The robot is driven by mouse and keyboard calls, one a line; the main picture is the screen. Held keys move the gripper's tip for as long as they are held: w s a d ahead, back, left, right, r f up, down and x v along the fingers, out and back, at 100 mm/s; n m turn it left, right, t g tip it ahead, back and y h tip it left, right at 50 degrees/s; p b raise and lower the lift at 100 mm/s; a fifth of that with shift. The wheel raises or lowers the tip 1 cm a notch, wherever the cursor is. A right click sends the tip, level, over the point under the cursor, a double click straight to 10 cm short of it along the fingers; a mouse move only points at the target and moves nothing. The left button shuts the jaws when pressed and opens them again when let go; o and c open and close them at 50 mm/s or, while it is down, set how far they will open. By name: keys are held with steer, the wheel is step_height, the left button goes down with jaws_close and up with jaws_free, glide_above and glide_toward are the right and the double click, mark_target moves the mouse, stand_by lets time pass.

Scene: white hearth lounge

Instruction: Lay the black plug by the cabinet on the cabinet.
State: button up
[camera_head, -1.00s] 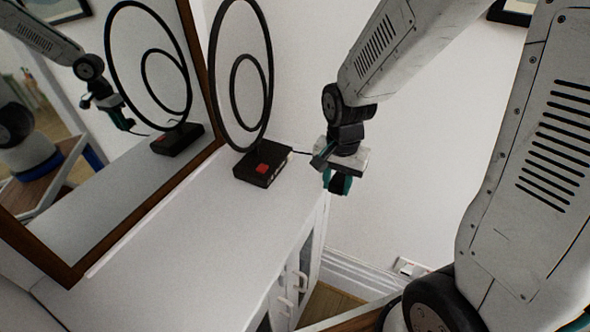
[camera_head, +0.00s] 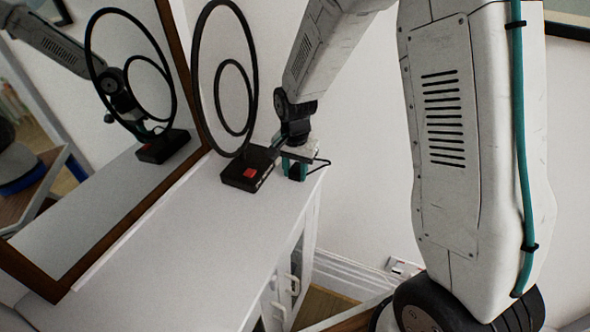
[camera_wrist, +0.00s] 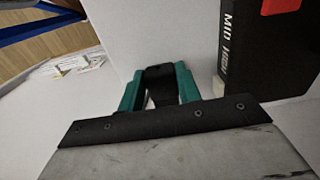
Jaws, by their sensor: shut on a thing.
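The white cabinet (camera_head: 185,235) stands below the mirror, with its flat top mostly bare. My gripper (camera_head: 295,174) is at the far right end of the cabinet top, beside the black lamp base. Its green fingers are shut on the black plug (camera_wrist: 160,78), which shows between them in the wrist view. The plug is mostly hidden by the fingers in the head view. A thin black cord loops out to the right of my gripper. I cannot tell whether the plug touches the cabinet top.
A black lamp base (camera_head: 247,170) with a red switch and two ring shapes (camera_head: 196,75) stands just left of my gripper. The brown-framed mirror (camera_head: 85,245) lines the cabinet's left side. A white wall socket (camera_head: 402,267) is low on the right wall. The front cabinet top is clear.

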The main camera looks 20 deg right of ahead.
mark_target(295, 171)
steer(key=shift+f, duration=0.1)
steer(key=o, duration=1)
steer(key=s+d+r+n, duration=0.1)
steer(key=s+r, duration=0.2)
steer(key=r, duration=0.6)
steer(key=s+r+n, duration=0.1)
steer(key=s+r, duration=0.2)
steer(key=r, duration=0.6)
steer(key=s+d+r+n, duration=0.1)
steer(key=s+r+n, duration=0.2)
steer(key=s, duration=0.8)
steer(key=s+d+r+n+t, duration=0.1)
steer(key=s+n, duration=0.3)
steer(key=s, duration=0.8)
steer(key=shift+d+r, duration=0.35)
steer(key=shift+r, duration=0.55)
